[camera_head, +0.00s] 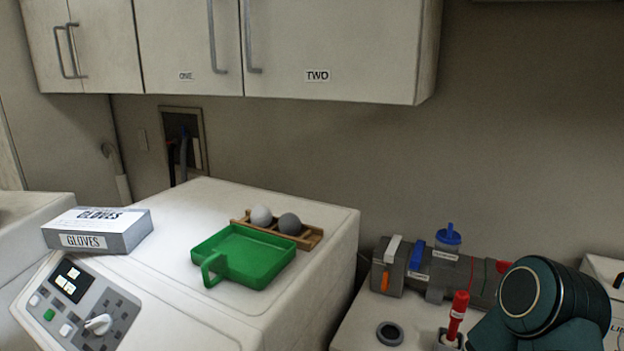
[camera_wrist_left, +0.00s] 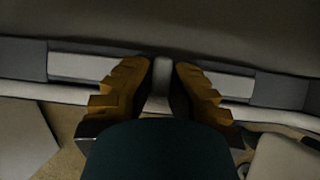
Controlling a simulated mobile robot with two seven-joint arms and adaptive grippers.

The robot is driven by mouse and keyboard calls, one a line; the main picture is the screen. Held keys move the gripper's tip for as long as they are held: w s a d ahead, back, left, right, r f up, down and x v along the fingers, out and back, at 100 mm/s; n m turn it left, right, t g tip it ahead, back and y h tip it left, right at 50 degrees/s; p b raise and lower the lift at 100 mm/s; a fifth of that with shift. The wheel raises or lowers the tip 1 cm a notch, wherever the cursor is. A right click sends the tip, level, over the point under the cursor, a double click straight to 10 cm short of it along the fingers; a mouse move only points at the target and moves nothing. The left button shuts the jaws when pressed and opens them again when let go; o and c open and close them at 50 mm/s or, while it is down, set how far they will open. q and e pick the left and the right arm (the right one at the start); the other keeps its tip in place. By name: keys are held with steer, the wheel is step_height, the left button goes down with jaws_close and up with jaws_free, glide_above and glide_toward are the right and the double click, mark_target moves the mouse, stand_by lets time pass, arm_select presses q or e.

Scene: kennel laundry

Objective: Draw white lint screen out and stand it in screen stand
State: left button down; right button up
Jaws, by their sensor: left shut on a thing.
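In the left wrist view my left gripper (camera_wrist_left: 162,72) has its two orange-brown fingers shut on a narrow pale grey upright piece (camera_wrist_left: 160,88). This piece stands in front of a dark grey bar with lighter panels (camera_wrist_left: 85,66). The picture is dim, and I cannot tell for sure that the piece is the white lint screen. My left gripper does not show in the head view. My right gripper is in neither view; a dark teal arm part of mine shows at the lower right of the head view. I cannot identify the screen stand.
A white machine top (camera_head: 175,235) carries a gloves box (camera_head: 98,230), a green tray (camera_head: 250,258) and a wooden rack (camera_head: 310,238) with two balls.

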arm_select(q)
steer(key=shift+r, duration=0.4)
steer(key=shift+r+p, duration=3.3)
steer(key=shift+r, duration=0.85)
steer(key=shift+r+p, duration=1)
steer(key=shift+r, duration=0.4)
